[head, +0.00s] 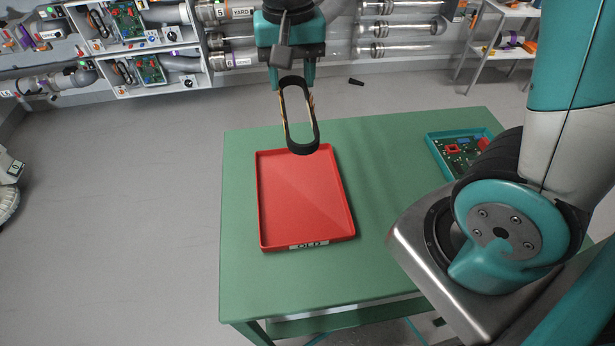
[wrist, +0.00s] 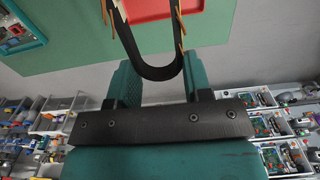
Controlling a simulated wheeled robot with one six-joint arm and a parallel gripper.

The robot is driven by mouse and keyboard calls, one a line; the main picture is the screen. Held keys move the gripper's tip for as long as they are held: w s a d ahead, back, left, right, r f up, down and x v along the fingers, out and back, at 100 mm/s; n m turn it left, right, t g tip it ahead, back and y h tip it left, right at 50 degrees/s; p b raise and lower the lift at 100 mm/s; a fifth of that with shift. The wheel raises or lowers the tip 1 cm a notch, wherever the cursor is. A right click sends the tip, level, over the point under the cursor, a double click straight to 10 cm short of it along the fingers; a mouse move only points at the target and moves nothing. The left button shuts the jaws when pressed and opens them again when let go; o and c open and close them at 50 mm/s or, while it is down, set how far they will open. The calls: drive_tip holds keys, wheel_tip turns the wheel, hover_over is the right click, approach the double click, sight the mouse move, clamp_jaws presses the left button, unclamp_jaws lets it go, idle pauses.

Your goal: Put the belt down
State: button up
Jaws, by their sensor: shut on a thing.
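The belt (head: 303,147) is a black loop with frayed orange-brown edges. It hangs down from my gripper (head: 294,82), which is shut on its upper end. In the head view its lower end overlaps the far edge of a red tray (head: 305,195) marked OLD; the belt appears to be above the tray. The tray is empty and lies on a green table (head: 400,185). In the wrist view the belt (wrist: 158,72) loops out from between the fingers of my gripper (wrist: 160,85), with a corner of the red tray (wrist: 150,10) behind it.
A teal-rimmed tray (head: 432,142) with a green circuit board (head: 460,152) sits at the table's right, partly behind my arm. Shelves with parts (head: 150,75) and clear tubes (head: 400,30) line the back wall.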

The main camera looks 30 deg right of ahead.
sight(296, 166)
wheel_tip(296, 166, down, 20)
drive_tip(key=shift+s+r+b, duration=0.1)
drive_tip(key=shift+r+b, duration=0.05)
drive_tip(key=shift+b, duration=0.55)
drive_tip(key=o, duration=1.2)
wheel_tip(296, 166, up, 12)
drive_tip(key=s+a+r+n+y, duration=0.1)
drive_tip(key=s+a+r+n, duration=0.1)
drive_tip(key=s+r+n, duration=0.2)
drive_tip(key=s+a+r+n+y, duration=0.1)
drive_tip(key=s+a+r+n, duration=0.2)
drive_tip(key=s, duration=0.4)
drive_tip(key=s+a+r+n+y, duration=0.2)
drive_tip(key=s+r+n, duration=0.2)
drive_tip(key=s, duration=0.1)
drive_tip(key=shift+s+a+r+n+p, duration=0.25)
drive_tip(key=shift+s+r+n+p, duration=0.05)
drive_tip(key=shift+s+n, duration=0.1)
